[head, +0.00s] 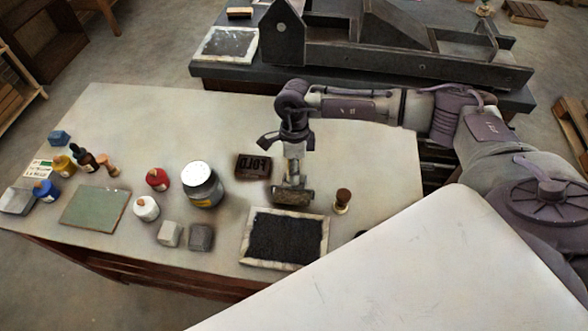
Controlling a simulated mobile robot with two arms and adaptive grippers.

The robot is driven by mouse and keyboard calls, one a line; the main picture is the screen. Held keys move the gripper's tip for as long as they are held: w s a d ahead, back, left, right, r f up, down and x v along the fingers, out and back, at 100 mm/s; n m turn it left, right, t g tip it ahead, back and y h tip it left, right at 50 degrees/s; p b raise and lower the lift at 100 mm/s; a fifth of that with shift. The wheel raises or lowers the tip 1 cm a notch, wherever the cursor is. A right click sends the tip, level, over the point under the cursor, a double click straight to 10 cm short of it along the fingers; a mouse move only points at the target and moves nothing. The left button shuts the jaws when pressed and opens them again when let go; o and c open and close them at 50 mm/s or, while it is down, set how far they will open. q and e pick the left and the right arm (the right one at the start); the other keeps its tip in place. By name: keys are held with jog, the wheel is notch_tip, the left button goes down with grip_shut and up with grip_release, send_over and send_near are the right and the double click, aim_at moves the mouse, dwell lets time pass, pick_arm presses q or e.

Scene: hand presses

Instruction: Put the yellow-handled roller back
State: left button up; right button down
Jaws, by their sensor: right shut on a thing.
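My right gripper (292,151) points down over the table and is shut on the yellow-handled roller. The roller (292,194) hangs upright below the fingers, with a bit of yellow handle showing and its dark, broad head at the bottom. The head is just behind the far edge of a pale-framed slab with a black surface (247,232). I cannot tell whether the head touches the table. Most of the handle is hidden by the gripper. My left gripper is not in view.
Close by are a dark block lettered "FOLD" (253,167), a small brown-handled stamp (342,200) and a large jar (203,185). Bottles, two grey blocks (201,237) and a green board (95,208) stand left. The table (180,120) is clear at the back. A dark press (400,50) stands behind.

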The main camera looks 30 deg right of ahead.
jog(key=c, duration=0.8)
grip_release()
jog(key=o, duration=0.6)
jog(key=shift+r, duration=0.1)
jog(key=shift+r+p, duration=2.4)
jog(key=shift+r, duration=1.5)
